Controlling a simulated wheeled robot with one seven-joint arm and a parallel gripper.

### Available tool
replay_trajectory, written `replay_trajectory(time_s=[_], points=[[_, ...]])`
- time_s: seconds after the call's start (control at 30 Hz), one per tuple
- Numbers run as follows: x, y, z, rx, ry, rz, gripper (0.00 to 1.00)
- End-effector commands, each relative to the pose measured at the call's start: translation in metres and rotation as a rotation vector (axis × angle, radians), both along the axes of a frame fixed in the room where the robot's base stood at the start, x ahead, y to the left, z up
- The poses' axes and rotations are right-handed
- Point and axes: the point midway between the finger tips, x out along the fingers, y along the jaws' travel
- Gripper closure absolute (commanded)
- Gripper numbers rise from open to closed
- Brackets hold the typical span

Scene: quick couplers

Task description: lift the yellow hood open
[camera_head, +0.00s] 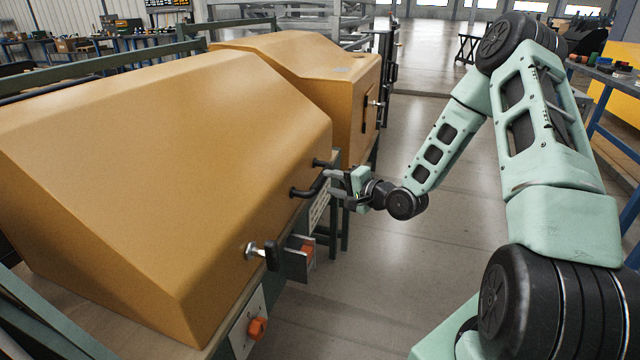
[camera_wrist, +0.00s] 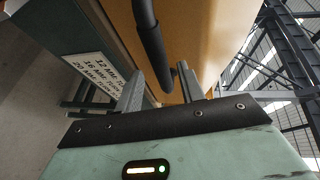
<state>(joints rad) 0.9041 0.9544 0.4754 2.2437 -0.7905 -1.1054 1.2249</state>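The yellow hood (camera_head: 150,130) is a large box-like cover sitting down on its frame at the left of the head view. Its side also shows in the wrist view (camera_wrist: 205,30). A black bar handle (camera_head: 303,191) stands out from its front face. My gripper (camera_head: 331,183) is at the handle, pointing toward the hood. In the wrist view my two grey fingers are apart. The handle (camera_wrist: 150,40) lies in line with the gap between them. I cannot tell whether either finger touches it.
A latch with a black grip (camera_head: 270,254) sits on the hood's front, above an orange knob (camera_head: 257,328). A second yellow hood (camera_head: 300,60) stands behind. A sign (camera_wrist: 97,72) is on the frame below the handle. The floor (camera_head: 400,265) to the right is clear.

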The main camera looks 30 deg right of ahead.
Motion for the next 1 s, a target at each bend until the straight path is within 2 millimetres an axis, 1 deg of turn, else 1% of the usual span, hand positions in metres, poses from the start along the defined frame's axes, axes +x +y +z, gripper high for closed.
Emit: replay_trajectory(time_s=[0.03, 0.1, 0.2, 0.3, 0.43, 0.67, 0.7, 0.77, 0.8, 0.83, 1.0], points=[[0.01, 0.003, -0.004, -0.001, -0.002, 0.002, 0.61], [0.021, 0.006, -0.006, 0.0, -0.001, 0.002, 0.61], [0.034, 0.009, -0.008, -0.001, 0.0, 0.001, 0.61], [0.043, 0.012, -0.009, -0.001, 0.0, 0.001, 0.61], [0.048, 0.013, -0.009, 0.0, 0.0, 0.0, 0.61], [0.049, 0.013, -0.009, 0.0, 0.001, 0.0, 0.61], [0.049, 0.013, -0.009, 0.0, 0.001, 0.0, 0.64], [0.048, 0.013, -0.009, 0.0, 0.001, 0.0, 0.81], [0.048, 0.013, -0.009, 0.0, 0.001, 0.0, 0.92], [0.048, 0.013, -0.009, 0.0, 0.001, 0.0, 1.0], [0.048, 0.013, -0.009, -0.001, 0.001, 0.0, 1.0]])
